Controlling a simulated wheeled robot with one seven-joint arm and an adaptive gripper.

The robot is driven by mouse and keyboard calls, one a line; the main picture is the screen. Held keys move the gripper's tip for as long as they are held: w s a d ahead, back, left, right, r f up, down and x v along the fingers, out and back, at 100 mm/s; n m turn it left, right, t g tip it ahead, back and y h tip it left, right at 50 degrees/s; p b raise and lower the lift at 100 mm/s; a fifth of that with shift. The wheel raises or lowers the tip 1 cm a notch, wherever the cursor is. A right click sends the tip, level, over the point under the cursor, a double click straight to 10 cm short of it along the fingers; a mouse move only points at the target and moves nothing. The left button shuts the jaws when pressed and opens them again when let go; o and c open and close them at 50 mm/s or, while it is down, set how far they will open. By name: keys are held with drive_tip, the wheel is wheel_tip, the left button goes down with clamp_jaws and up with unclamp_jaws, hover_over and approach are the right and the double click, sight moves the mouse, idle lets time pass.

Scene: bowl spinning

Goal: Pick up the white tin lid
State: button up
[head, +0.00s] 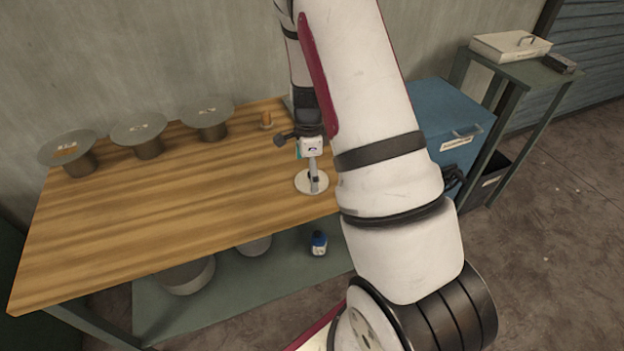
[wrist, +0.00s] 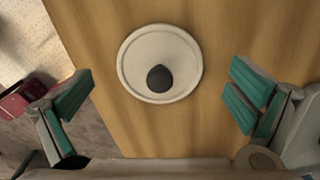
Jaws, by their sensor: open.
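The white tin lid (head: 305,183) lies flat on the wooden table near its right front edge. In the wrist view the lid (wrist: 135,62) is a round cream disc with a raised rim and a dark knob (wrist: 159,78) in its middle. My gripper (head: 314,184) is above the lid, pointing down, and hides part of it in the head view. In the wrist view my gripper (wrist: 158,100) is open, with green-padded fingers wide apart on either side of the lid. Nothing is between the fingers at their tips; the lid appears beyond them, apart from both.
Several round grey discs on dark stands (head: 139,128) line the back left of the wooden table (head: 170,215). A blue bottle (head: 318,243) is on the lower shelf. A blue cabinet (head: 440,115) stands to the right. The table's middle is clear.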

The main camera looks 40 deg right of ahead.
drive_tip(key=shift+f, duration=0.85)
drive_tip(key=shift+c, duration=0.2)
drive_tip(key=shift+s, duration=0.1)
drive_tip(key=c, duration=1.3)
